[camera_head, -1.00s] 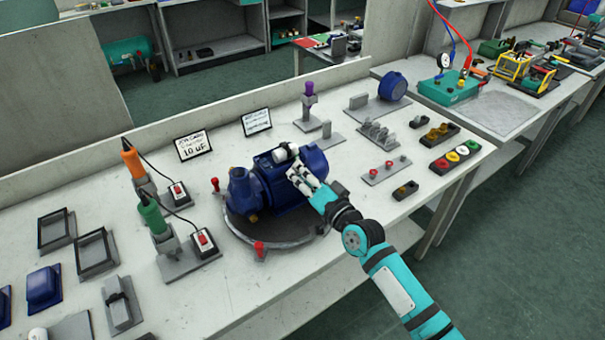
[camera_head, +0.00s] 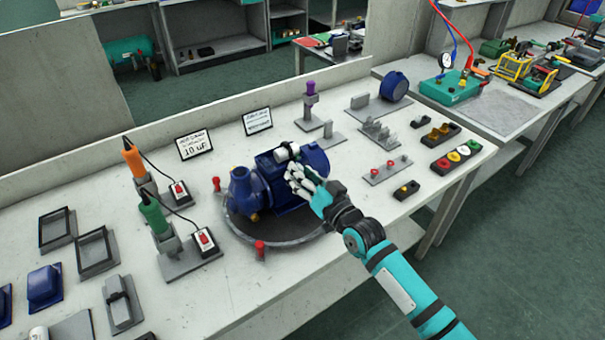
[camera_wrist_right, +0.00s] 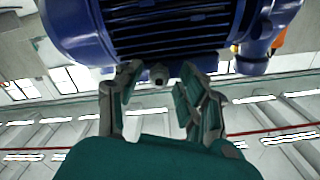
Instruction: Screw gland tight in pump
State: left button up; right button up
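The blue pump (camera_head: 243,190) with its ribbed motor (camera_head: 300,160) stands on a round dark turntable (camera_head: 290,232). In the right wrist view the motor (camera_wrist_right: 170,28) fills the top. A small dark gland-like fitting (camera_wrist_right: 159,75) sticks out from its near side. My right gripper (camera_head: 294,175) is at the motor's near side. In the right wrist view its two fingers (camera_wrist_right: 157,90) are apart, one on each side of the fitting, with gaps visible. The fitting is hidden behind the hand in the head view. My left gripper is not in view.
Red clamps (camera_head: 260,249) stand at the turntable's rim. Orange (camera_head: 132,158) and green (camera_head: 153,215) tools stand in holders on the left, with switch boxes. Small part stands (camera_head: 387,171) and trays fill the bench's right.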

jog(key=shift+n, duration=0.9)
jog(key=n, duration=0.3)
jog(key=shift+d, duration=0.1)
jog(key=shift+n, duration=0.4)
jog(key=shift+p, duration=0.35)
